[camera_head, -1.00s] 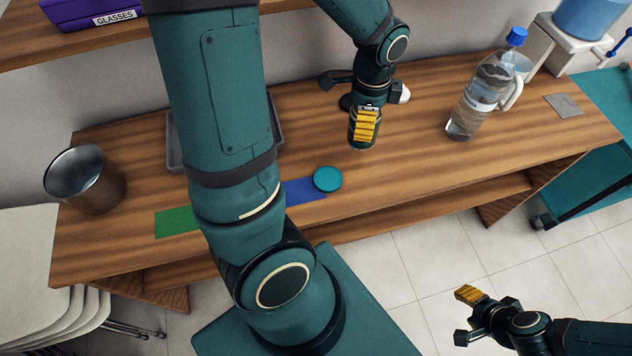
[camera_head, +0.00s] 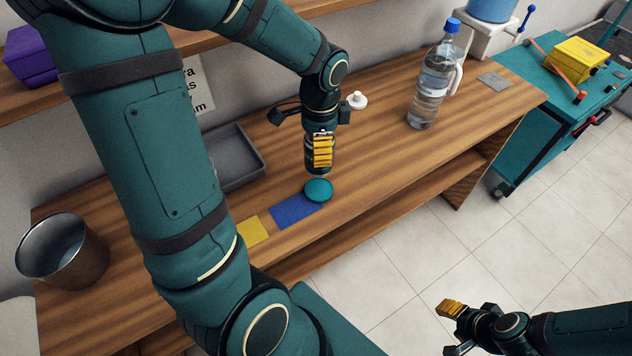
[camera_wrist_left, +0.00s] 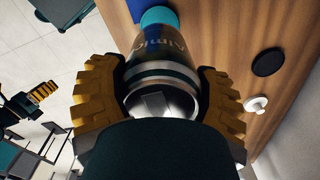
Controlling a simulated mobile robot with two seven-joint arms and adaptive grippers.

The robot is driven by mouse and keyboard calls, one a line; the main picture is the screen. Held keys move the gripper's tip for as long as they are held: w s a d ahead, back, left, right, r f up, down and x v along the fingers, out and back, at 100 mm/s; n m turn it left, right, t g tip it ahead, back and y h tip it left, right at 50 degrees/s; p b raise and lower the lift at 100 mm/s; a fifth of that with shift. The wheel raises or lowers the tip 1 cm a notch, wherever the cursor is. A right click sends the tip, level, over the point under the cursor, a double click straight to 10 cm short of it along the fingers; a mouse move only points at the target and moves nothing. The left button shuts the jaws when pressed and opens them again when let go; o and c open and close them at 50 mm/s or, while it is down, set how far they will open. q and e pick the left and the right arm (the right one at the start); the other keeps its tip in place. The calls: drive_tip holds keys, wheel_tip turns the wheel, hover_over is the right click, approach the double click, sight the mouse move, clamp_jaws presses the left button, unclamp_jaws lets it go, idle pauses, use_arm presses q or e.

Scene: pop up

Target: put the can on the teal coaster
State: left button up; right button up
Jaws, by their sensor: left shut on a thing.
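The teal coaster (camera_head: 318,190) lies on the wooden table at the right end of the blue square. My left gripper (camera_head: 321,152) is shut on the can, which is mostly hidden behind the yellow finger pads in the head view. In the left wrist view the can (camera_wrist_left: 162,62) is dark with a silver rim, held between both fingers (camera_wrist_left: 160,95). The coaster (camera_wrist_left: 158,16) shows just past the can's far end. The can is upright, just behind or over the coaster; I cannot tell whether they touch. My right gripper (camera_head: 452,328) is open and empty, off the table over the floor.
A blue-capped bottle (camera_head: 432,85) stands at the right of the table. A grey tray (camera_head: 238,160) lies behind my left arm, and a metal bin (camera_head: 62,250) is at the left. Yellow (camera_head: 252,232) and blue (camera_head: 290,211) squares lie flat near the front edge.

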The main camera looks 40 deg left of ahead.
sight(319, 169)
use_arm(q)
wheel_tip(319, 169, down, 4)
drive_tip(key=shift+w+f+b, duration=0.1)
drive_tip(key=shift+f+b, duration=0.1)
drive_tip(key=shift+b, duration=0.15)
drive_tip(key=shift+f, duration=0.45)
drive_tip(key=shift+f+b, duration=0.45)
drive_tip(key=shift+f, duration=1.1)
drive_tip(key=shift+f, duration=0.1)
drive_tip(key=o, duration=1.3)
